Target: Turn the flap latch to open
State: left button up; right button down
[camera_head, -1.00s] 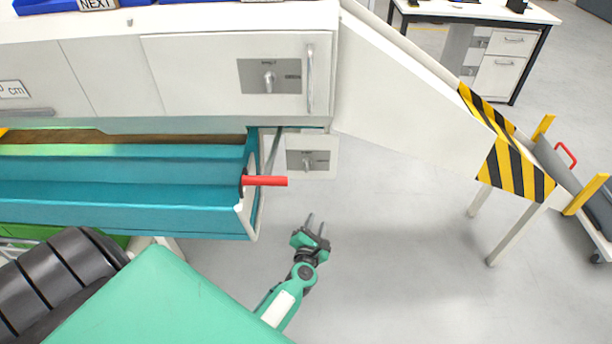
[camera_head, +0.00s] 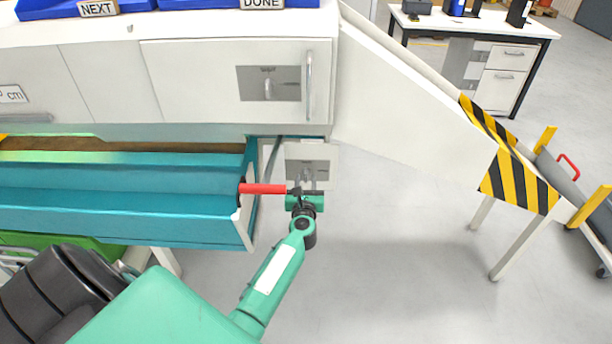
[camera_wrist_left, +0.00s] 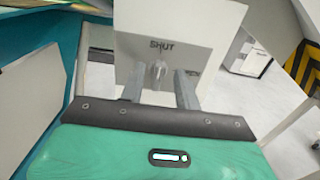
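The lower latch plate (camera_head: 318,152) is a pale panel below the cabinet, right of the teal trough. In the left wrist view it is marked SHUT above a small grey latch knob (camera_wrist_left: 158,70). My left gripper (camera_head: 307,182) is in front of this plate, pointing at it. Its two grey fingers are apart, and the knob shows between them in the left wrist view; I cannot tell if they touch it. A second latch (camera_head: 268,88) with a grey plate sits on the cabinet door above. My right gripper is not in view.
A red handle (camera_head: 263,188) sticks out from the end of the teal trough (camera_head: 120,205), close left of my left gripper. A white sloping chute (camera_head: 410,120) with striped edges stands at right. The floor below it is clear.

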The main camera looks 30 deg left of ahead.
aim_at(306, 174)
pick_arm(q)
jog(key=shift+x, duration=1.6)
jog(key=shift+s, duration=0.1)
grip_shut()
